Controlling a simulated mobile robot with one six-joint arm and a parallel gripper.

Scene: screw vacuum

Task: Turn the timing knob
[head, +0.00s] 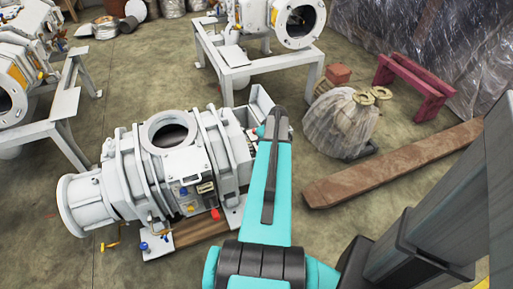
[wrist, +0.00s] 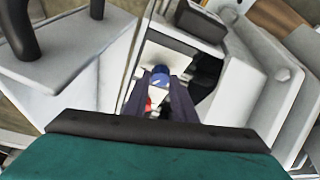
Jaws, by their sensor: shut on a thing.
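The white screw vacuum machine (head: 141,178) sits low on the floor at the left middle of the head view. In the wrist view my gripper (wrist: 166,92) points at a narrow recess in a white housing. Its dark fingers are shut on a small blue-topped knob (wrist: 161,75), apparently the timing knob. A white part and a red part (wrist: 148,104) show just below the blue top, between or beside the fingers. In the head view my teal arm reaches to the machine's right end and hides the fingertips and the knob.
Blue (head: 183,191) and red (head: 215,215) fittings stick out of the machine's front. Another machine on a white stand (head: 240,75) is behind. A wrapped bundle (head: 340,122), a wooden beam (head: 395,165) and a dark red bench (head: 412,85) lie right. Bare floor surrounds them.

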